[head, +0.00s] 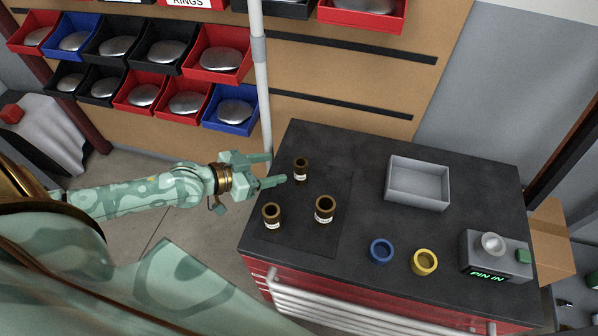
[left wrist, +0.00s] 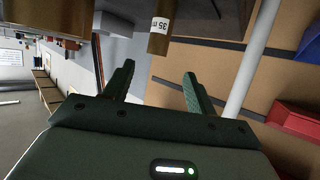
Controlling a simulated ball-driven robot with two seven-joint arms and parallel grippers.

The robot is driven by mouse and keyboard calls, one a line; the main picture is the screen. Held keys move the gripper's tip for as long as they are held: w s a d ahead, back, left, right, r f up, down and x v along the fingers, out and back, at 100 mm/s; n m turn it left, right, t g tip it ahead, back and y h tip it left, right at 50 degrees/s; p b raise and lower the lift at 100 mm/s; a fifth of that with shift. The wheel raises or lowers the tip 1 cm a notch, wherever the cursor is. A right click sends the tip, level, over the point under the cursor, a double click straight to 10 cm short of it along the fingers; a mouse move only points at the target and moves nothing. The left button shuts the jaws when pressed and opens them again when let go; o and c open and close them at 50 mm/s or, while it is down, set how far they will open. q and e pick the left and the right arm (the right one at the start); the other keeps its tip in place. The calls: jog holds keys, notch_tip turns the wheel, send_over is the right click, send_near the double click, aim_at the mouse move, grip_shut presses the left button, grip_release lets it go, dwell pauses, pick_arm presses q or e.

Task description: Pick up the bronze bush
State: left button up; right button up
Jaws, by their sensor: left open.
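Three bronze bushes with white labels stand upright on the dark mat (head: 335,240) at the left of the bench. One is at the back (head: 301,165), one at the front left (head: 272,214), and a wider one to the right (head: 325,206). My left gripper (head: 272,169) is open and empty, just left of the back bush, fingers pointing toward it. In the left wrist view a bush (left wrist: 160,38), its label partly reading "35", lies beyond and between the open fingertips (left wrist: 158,72), apart from them. My right gripper is not in view.
A grey open tray (head: 418,203) stands at the back right of the bench. A blue ring (head: 381,251), a yellow ring (head: 424,262) and a grey device reading "PIN IN" (head: 490,262) are near the front. A white pole (head: 260,80) rises behind the gripper.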

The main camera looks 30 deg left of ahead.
aim_at(306, 164)
pick_arm(q)
jog(key=b+x, duration=0.1)
jog(key=x, duration=0.5)
jog(key=shift+d+f+b, duration=0.1)
jog(key=shift+f+b, duration=0.05)
jog(key=shift+b, duration=0.15)
jog(key=b+x, duration=0.1)
jog(key=x, duration=0.1)
jog(key=b+x, duration=0.1)
jog(key=x, duration=0.2)
jog(key=shift+d+f, duration=0.15)
jog(key=shift+f, duration=0.15)
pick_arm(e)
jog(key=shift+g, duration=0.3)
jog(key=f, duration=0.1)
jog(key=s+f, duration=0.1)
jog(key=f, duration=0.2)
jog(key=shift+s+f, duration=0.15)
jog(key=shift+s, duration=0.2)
pick_arm(q)
jog(key=shift+r, duration=0.1)
jog(key=c, duration=1)
grip_shut()
jog(key=shift+r, duration=0.1)
